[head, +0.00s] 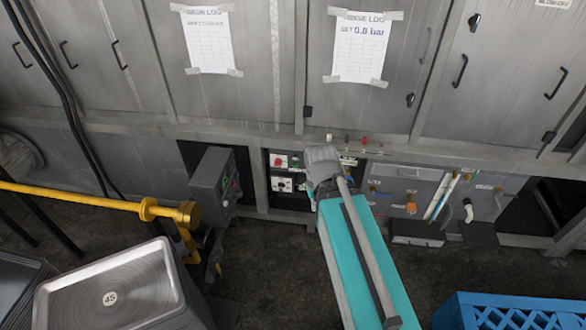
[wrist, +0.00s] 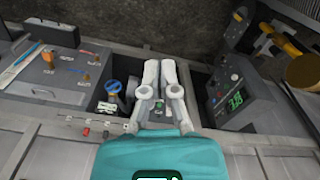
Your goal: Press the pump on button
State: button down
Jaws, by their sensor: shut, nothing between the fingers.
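My gripper (wrist: 160,72) is shut and empty, its two pale fingers close together. In the head view the gripper (head: 323,165) is at the front of a recessed control panel (head: 283,183) in the lower cabinet and covers part of it. White plates with red and dark controls show to its left there. In the wrist view a small green button-like spot (wrist: 160,104) shows between the finger linkages. I cannot read which control is the pump on button, nor tell whether the fingers touch anything.
A grey box with a green display (head: 222,180) stands left of the panel. A yellow pipe (head: 100,199) ends near it. A metal tray (head: 112,290) and a blue crate (head: 510,312) stand in front.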

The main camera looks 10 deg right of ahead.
aim_at(295, 166)
jog(key=w+f+t+y+b, duration=0.2)
jog(key=w+f+t+b, duration=0.4)
jog(key=w+f+b, duration=1.1)
jog(key=w+f+n+t+y+b, duration=0.1)
jog(key=w+f+t+b, duration=0.4)
jog(key=w+f+b, duration=1.2)
jog(key=w+y+b, duration=0.1)
jog(key=w+b, duration=0.4)
jog(key=b, duration=0.5)
jog(key=shift+w+a+f+t, duration=0.2)
jog(key=shift+w+a+t, duration=0.15)
jog(key=shift+a+t, duration=0.05)
jog(key=shift+w+d, duration=0.45)
jog(key=shift+w, duration=0.95)
jog(key=shift+w+d, duration=0.45)
jog(key=shift+w, duration=0.95)
jog(key=shift+w+d, duration=0.45)
jog(key=shift+w, duration=0.95)
